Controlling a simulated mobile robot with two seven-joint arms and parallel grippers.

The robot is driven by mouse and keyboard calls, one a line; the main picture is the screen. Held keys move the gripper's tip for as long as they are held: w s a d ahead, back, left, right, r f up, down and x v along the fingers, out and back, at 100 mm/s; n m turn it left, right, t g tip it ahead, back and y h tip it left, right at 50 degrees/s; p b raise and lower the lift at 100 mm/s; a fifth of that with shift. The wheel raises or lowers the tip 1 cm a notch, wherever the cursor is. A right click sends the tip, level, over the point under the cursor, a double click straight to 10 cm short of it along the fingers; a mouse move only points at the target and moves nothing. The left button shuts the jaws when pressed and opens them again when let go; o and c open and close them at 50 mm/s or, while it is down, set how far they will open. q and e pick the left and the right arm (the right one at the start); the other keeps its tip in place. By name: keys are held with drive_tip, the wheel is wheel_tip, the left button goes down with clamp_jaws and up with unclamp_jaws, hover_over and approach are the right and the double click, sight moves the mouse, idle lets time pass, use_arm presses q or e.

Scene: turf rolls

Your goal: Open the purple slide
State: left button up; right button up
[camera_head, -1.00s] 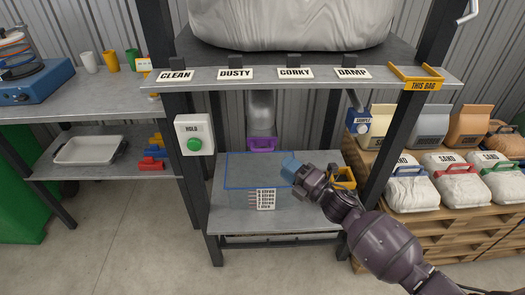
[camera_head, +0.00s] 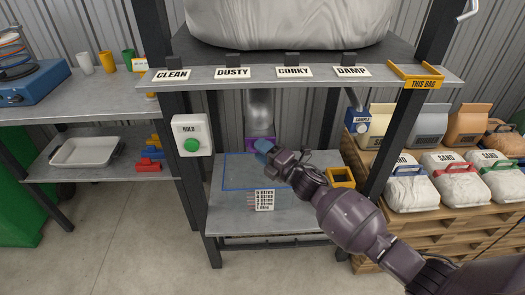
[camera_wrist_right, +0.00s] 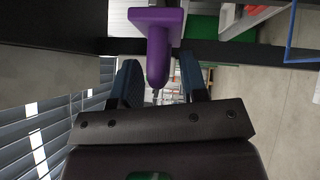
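The purple slide (camera_head: 249,143) sits at the bottom of the grey spout (camera_head: 260,112) under the upper shelf. My right gripper (camera_head: 265,150) is in front of it and hides part of it. In the right wrist view the slide's purple handle (camera_wrist_right: 160,45) reaches down between the two dark fingers of my right gripper (camera_wrist_right: 159,70). The fingers are open, one on each side of the handle's end, with a gap visible on both sides. My left gripper is not in view.
Below the spout, a blue outline (camera_head: 224,172) and a litre-scale label (camera_head: 264,199) show over the lower shelf. Dark posts (camera_head: 329,122) frame the stand. A HOLD box with a green button (camera_head: 191,145) is at left, a yellow-rimmed box (camera_head: 341,177) at right.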

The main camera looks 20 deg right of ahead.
clamp_jaws()
drive_tip(key=shift+s, duration=0.2)
drive_tip(key=s, duration=0.1)
drive_tip(key=s+a+p, duration=0.1)
drive_tip(key=s, duration=0.1)
drive_tip(key=s+p, duration=0.1)
drive_tip(key=s, duration=0.1)
drive_tip(key=shift+s+a, duration=0.15)
drive_tip(key=shift+a, duration=0.15)
unclamp_jaws()
